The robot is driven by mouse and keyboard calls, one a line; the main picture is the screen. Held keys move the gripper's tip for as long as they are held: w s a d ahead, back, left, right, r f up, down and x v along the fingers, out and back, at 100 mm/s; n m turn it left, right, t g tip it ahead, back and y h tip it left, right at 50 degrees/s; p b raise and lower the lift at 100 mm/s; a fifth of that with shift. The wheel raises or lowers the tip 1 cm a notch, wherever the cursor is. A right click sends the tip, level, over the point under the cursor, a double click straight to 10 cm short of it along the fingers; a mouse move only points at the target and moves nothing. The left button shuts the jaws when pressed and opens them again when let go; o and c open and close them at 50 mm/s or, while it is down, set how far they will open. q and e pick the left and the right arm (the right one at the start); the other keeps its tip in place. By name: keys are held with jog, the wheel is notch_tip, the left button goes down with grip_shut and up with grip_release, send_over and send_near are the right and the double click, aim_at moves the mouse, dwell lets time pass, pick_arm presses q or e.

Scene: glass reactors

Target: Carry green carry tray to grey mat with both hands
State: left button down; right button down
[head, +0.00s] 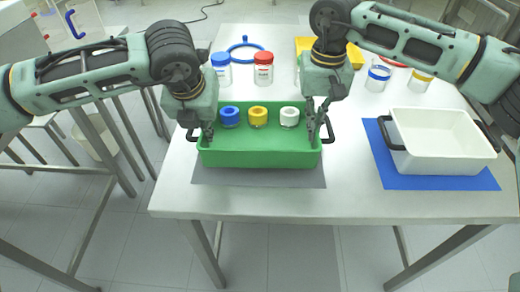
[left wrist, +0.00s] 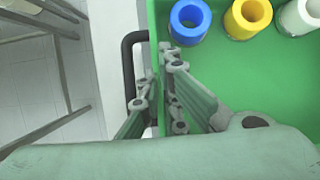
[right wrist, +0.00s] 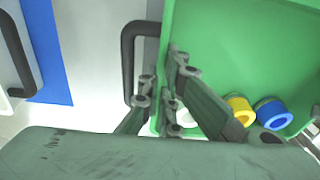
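The green carry tray (head: 262,155) sits over the grey mat (head: 258,178), whose front strip shows below it. I cannot tell whether the two touch. The tray holds a blue ring-shaped piece (head: 230,116), a yellow one (head: 258,116) and a white one (head: 289,116). My left gripper (left wrist: 158,78) is at the tray's left end, its fingers close together on either side of the end wall by the black handle (left wrist: 129,70). My right gripper (right wrist: 162,80) is placed likewise at the right end, by the other handle (right wrist: 128,60). The exact finger contact is hidden.
A white tray (head: 445,160) stands on a blue mat (head: 440,183) to the right. Blue-lidded (head: 221,70) and red-lidded (head: 263,70) jars, a blue ring (head: 245,46) and a yellow bin (head: 354,56) are behind. The table's front strip is clear.

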pick_arm(q)
jog(key=shift+a+f, duration=0.15)
jog(key=shift+f, duration=0.4)
pick_arm(e)
jog(key=shift+w+d+f, duration=0.1)
jog(key=shift+d+f, duration=0.05)
jog(key=shift+f, duration=0.25)
pick_arm(q)
jog(key=c, duration=2.4)
grip_release()
jog(key=shift+r, duration=0.15)
pick_arm(e)
jog(key=c, duration=2.4)
grip_release()
jog(key=shift+r, duration=0.15)
pick_arm(q)
jog(key=o, duration=0.4)
jog(key=shift+r, duration=0.1)
pick_arm(e)
jog(key=o, duration=0.4)
